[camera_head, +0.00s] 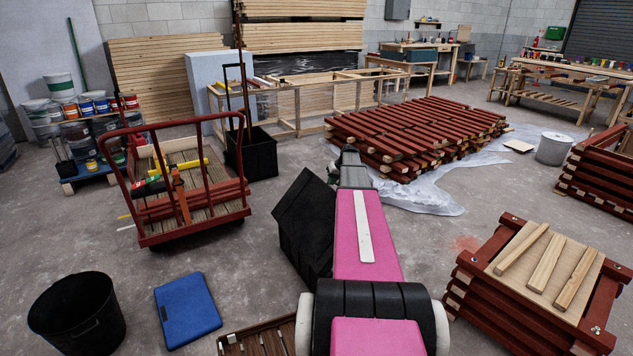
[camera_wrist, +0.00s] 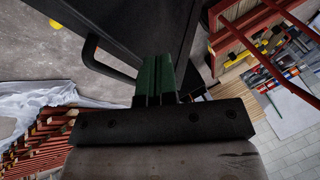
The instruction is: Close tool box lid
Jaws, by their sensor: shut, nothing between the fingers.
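The black tool box (camera_head: 303,228) shows left of my pink arm in the head view, with a dark panel standing at a tilt. My arm covers its right side, so I cannot tell how far the lid is open. In the wrist view a large dark panel (camera_wrist: 128,32) with a bar handle (camera_wrist: 105,60) is close in front of my gripper (camera_wrist: 158,60). The green fingers are together and empty, at or near the panel; contact is unclear. In the head view my fingertips are hidden by the arm.
A blue flat case (camera_head: 187,310) and a black bucket (camera_head: 77,315) are on the floor at lower left. A red cart (camera_head: 190,230) stands at left. Red battens (camera_head: 420,130) are stacked ahead, and a red batten stack (camera_head: 510,300) is at lower right.

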